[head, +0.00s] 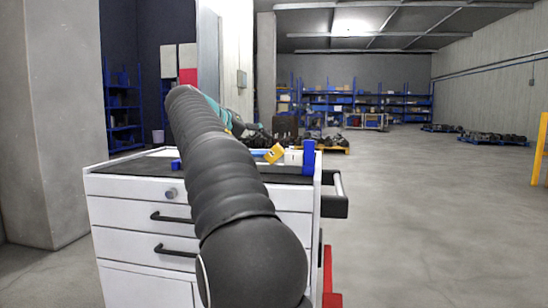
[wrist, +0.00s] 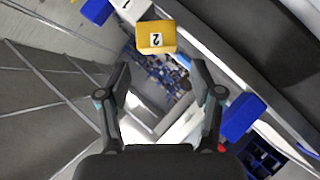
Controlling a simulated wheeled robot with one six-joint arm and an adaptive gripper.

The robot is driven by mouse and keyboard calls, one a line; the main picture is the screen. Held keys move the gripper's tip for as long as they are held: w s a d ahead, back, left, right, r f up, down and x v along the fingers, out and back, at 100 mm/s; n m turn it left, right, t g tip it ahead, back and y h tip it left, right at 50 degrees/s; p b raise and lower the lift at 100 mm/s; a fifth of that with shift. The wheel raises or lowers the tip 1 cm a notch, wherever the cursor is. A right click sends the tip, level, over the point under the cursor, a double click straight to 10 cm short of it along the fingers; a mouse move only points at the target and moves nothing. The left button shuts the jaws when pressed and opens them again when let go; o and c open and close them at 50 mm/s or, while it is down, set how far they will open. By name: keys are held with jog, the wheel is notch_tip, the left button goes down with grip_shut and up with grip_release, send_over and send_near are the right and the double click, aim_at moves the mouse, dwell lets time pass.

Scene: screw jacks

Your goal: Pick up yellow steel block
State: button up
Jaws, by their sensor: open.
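The yellow steel block (head: 273,153) sits tilted in the picture on top of the white cart, just right of my arm in the head view. The block appears beyond the fingertips, near the top middle of the wrist view, apart from both fingers. In the head view my arm hides most or all of the gripper.
The white drawer cart (head: 140,217) has a dark top. A blue upright piece (head: 308,157) and a pale block (head: 293,157) stand right of the yellow block; another blue piece (head: 176,164) is left of my arm. Open floor (head: 430,200) lies to the right.

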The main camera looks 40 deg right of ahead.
jog(key=shift+b+x, duration=0.35)
jog(key=shift+x, duration=2.6)
jog(key=shift+s+r, duration=0.15)
jog(key=shift+r, duration=0.05)
grip_shut()
notch_tip(320, 180, up, 10)
jog(key=p, duration=0.5)
